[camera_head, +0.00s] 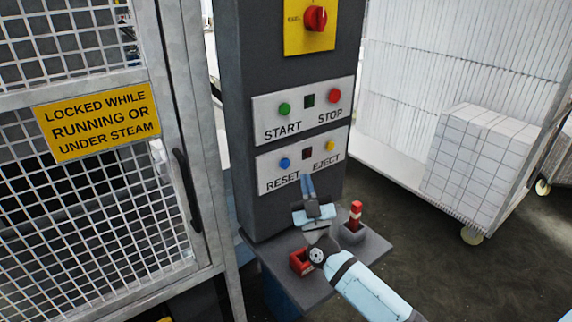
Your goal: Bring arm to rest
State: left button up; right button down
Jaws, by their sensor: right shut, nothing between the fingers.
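My right arm (365,290) comes in from the bottom right over a small grey shelf on the control column. My right gripper (307,184) is shut and empty, its fingers pointing up at the lower button panel (303,160), just below and between RESET and EJECT. I cannot tell whether the fingertips touch the panel. This panel has a blue button (285,163) and a yellow button (330,145). My left gripper is not in view.
A red object (300,262) and a red-and-white piece in a grey holder (352,232) sit on the shelf (375,246) close to my wrist. A mesh gate (190,150) with a black handle stands left. A wheeled rack (385,150) with white blocks stands right.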

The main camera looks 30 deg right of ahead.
dwell(0.4)
jog(key=s+a+f+n+g+y, duration=0.6)
jog(key=s+a+f+g+y, duration=0.55)
jog(key=a+f, duration=0.2)
jog(key=s+d+f+m+g+h, duration=0.25)
jog(key=s+g, duration=0.25)
jog(key=s, duration=0.5)
jog(key=s+d+f+m+g+h, duration=0.1)
jog(key=s+f+m+g+h, duration=0.15)
jog(key=s+g, duration=0.55)
jog(key=w+a+f+t+y, duration=0.1)
jog(key=w+a+f+t, duration=0.1)
jog(key=f, duration=0.4)
jog(key=w+a+f+t+y, duration=0.1)
jog(key=w+a+f+t, duration=0.1)
jog(key=a+f+t, duration=0.2)
jog(key=shift+w+a+f+n+t, duration=0.2)
jog(key=shift+w+f+n+t, duration=0.15)
jog(key=shift+f+t, duration=1.35)
jog(key=shift+y, duration=0.25)
